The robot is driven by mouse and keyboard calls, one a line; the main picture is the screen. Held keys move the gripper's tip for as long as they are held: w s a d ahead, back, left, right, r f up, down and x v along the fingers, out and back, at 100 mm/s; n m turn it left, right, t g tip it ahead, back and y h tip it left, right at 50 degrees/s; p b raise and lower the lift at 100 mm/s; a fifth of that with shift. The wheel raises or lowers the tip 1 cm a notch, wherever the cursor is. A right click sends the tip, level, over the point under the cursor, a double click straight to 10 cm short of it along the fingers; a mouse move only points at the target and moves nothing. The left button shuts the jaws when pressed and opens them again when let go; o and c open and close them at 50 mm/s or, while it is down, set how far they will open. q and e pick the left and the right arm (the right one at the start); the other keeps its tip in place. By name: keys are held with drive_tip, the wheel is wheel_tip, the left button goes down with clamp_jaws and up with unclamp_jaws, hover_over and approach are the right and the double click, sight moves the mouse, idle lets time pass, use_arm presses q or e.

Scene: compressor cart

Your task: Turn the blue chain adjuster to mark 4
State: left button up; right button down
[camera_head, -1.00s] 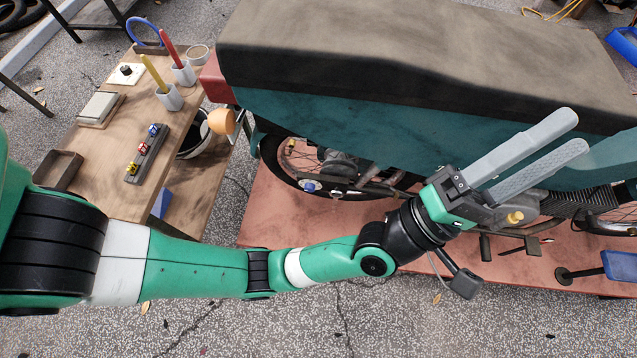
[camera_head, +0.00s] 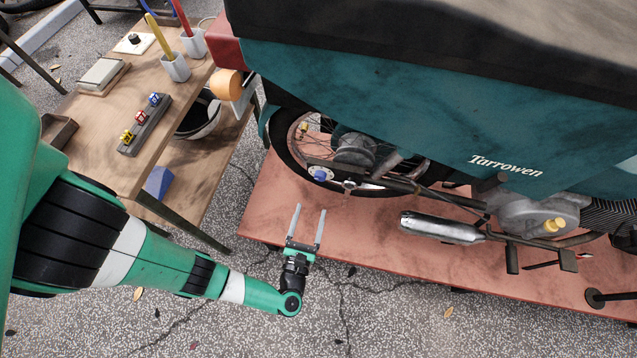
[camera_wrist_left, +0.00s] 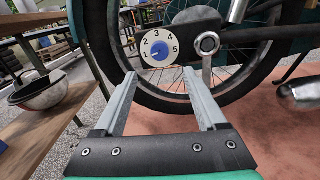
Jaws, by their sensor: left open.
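The blue chain adjuster (camera_head: 319,174) is a small blue knob on a round white dial beside the rear wheel. In the left wrist view the blue knob (camera_wrist_left: 159,50) sits in the middle of the dial, with marks 2, 3, 4 and 5 legible around it. A small pale mark on the knob seems to point to the lower left, but it is too small to read surely. My left gripper (camera_head: 310,210) is open and empty, in front of the dial and apart from it. In the wrist view the fingertips (camera_wrist_left: 160,75) lie below the dial, one on each side.
The red platform (camera_head: 375,237) lies below.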

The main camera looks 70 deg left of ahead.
sight(319, 179)
use_arm(q)
drive_tip(key=b+x, duration=0.1)
drive_tip(key=x, duration=0.9)
drive_tip(key=shift+w+a+r, duration=0.1)
drive_tip(key=shift+a, duration=0.15)
clamp_jaws()
